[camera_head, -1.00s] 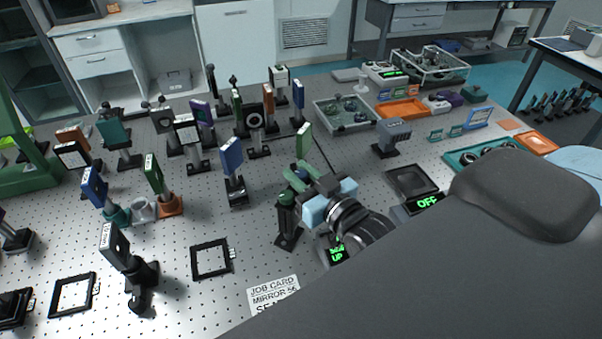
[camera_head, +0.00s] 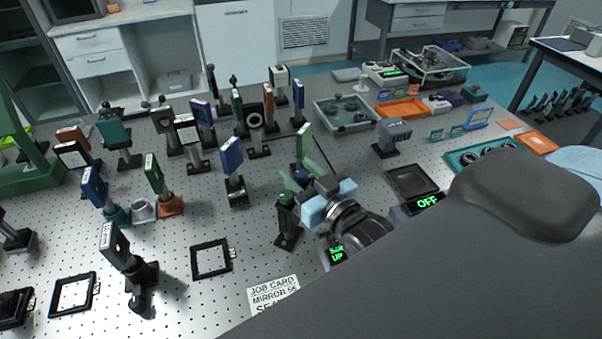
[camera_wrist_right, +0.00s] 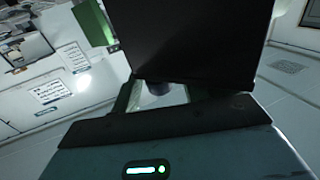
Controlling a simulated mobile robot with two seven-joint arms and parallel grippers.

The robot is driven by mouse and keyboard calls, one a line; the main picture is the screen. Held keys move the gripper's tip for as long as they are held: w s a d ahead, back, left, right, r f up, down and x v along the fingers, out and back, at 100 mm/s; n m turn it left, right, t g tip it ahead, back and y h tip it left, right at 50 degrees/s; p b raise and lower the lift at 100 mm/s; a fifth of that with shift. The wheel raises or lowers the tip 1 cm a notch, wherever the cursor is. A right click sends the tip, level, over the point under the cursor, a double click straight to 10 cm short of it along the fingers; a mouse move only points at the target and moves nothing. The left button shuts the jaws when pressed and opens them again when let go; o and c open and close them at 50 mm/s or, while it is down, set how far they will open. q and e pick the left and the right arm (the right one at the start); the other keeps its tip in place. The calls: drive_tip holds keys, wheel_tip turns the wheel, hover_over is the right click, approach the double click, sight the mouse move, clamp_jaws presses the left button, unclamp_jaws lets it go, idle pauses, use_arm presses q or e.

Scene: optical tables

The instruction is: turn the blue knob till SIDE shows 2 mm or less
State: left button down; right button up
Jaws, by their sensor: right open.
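My right gripper (camera_head: 299,172) is open at the mirror mount in the middle of the table. Its green fingers stand apart below a tall green plate (camera_head: 304,141). A dark blue part shows between the fingers in the head view; I cannot tell if it is the knob or if a finger touches it. In the right wrist view a dark bluish round part (camera_wrist_right: 158,88) shows in the gap, mostly hidden behind a large dark plate (camera_wrist_right: 195,40). The readout (camera_head: 337,253) shows green "UP"; its upper line is partly hidden and no value is legible. My left gripper is out of view.
A black post with a green top (camera_head: 287,203) stands close left of my gripper. A blue plate mount (camera_head: 233,160) stands farther left. A job card (camera_head: 273,294) lies in front. A box reading OFF (camera_head: 428,203) is beside my right arm.

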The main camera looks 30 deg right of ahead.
sight(305, 179)
drive_tip(key=shift+s+f, duration=0.15)
drive_tip(key=shift+s, duration=0.3)
drive_tip(key=s+b, duration=0.1)
drive_tip(key=s, duration=0.4)
drive_tip(key=shift+d, duration=0.2)
drive_tip(key=shift+s+r, duration=0.2)
drive_tip(key=shift+s, duration=0.45)
use_arm(q)
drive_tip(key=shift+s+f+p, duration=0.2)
drive_tip(key=shift+p, duration=0.1)
use_arm(e)
drive_tip(key=shift+s, duration=0.25)
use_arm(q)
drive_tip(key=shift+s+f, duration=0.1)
use_arm(e)
drive_tip(key=shift+o, duration=0.3)
drive_tip(key=shift+d+f, duration=0.1)
